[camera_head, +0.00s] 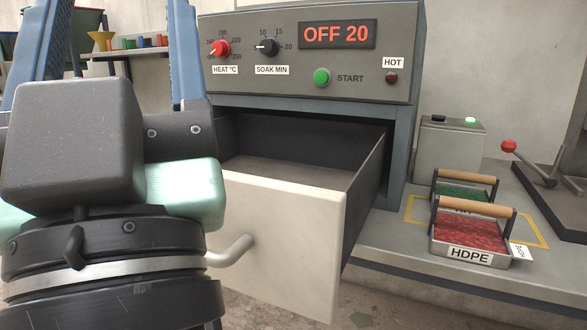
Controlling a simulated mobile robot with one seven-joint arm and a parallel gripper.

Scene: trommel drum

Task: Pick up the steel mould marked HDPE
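The steel mould marked HDPE (469,254) stands on the bench at the right. It is a shallow tray filled with red granules, with a wooden bar handle (476,206) across it on dark uprights. My gripper (118,25) is at the upper left, far to the left of the mould. Its two blue fingers are wide apart with nothing seen between them, and their tips run out of the top of the picture. My dark wrist fills the lower left.
A second mould with green granules (461,191) stands just behind, its label mostly hidden. The oven drawer (280,245) is pulled out, looking empty, between my wrist and the moulds. A control box (447,150) stands behind them; a red-knobbed lever (509,146) is at right.

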